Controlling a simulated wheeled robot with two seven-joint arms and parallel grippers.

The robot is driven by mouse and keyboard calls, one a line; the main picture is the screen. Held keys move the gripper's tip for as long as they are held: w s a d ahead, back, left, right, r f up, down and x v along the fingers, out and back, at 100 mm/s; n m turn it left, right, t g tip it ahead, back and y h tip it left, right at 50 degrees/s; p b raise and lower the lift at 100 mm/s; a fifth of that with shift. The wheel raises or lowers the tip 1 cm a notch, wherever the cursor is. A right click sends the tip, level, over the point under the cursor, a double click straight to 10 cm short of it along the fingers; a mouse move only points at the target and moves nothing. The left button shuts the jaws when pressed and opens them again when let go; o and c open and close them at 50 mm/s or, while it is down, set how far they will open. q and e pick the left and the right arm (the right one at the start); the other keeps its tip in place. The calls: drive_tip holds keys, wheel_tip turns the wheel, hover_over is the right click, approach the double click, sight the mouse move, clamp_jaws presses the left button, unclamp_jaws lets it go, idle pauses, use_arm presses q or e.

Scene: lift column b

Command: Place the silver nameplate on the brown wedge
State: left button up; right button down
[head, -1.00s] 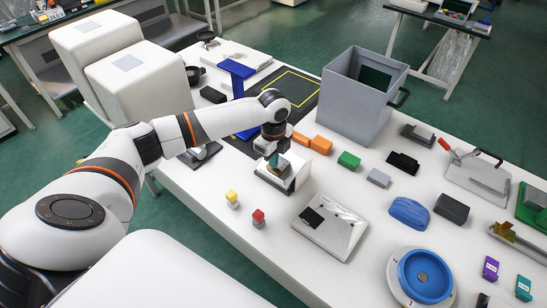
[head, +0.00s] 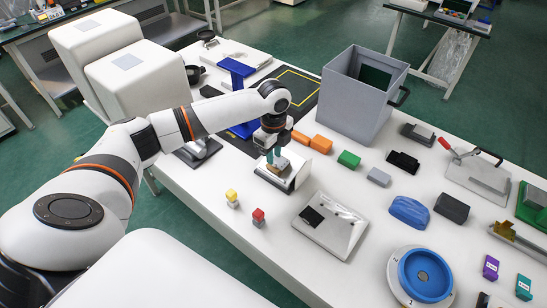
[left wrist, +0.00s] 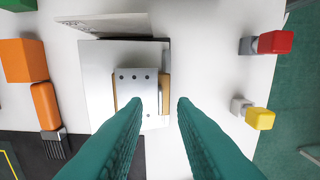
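The silver nameplate (left wrist: 138,88), a small pale plate with a row of dark dots, lies over the brown wedge (left wrist: 165,94) in the left wrist view. Brown edges of the wedge show on both sides of it. Both sit on a light silver base (left wrist: 98,92). In the head view the wedge (head: 279,168) shows as a small brown patch below my left gripper (head: 276,156). The teal fingers of my left gripper (left wrist: 157,106) are apart with nothing between them, just above the plate. My right gripper is not in view.
Orange blocks (head: 321,144) and a green block (head: 349,160) stand behind the base. A large grey bin (head: 364,105) stands farther back. A yellow-topped block (head: 231,197) and a red-topped block (head: 258,216) stand near the front edge. A sloped silver panel (head: 340,232) lies to the right.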

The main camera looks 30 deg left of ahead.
use_arm(q)
wheel_tip(320, 180, up, 10)
idle(0.3)
drive_tip(key=shift+f, duration=0.15)
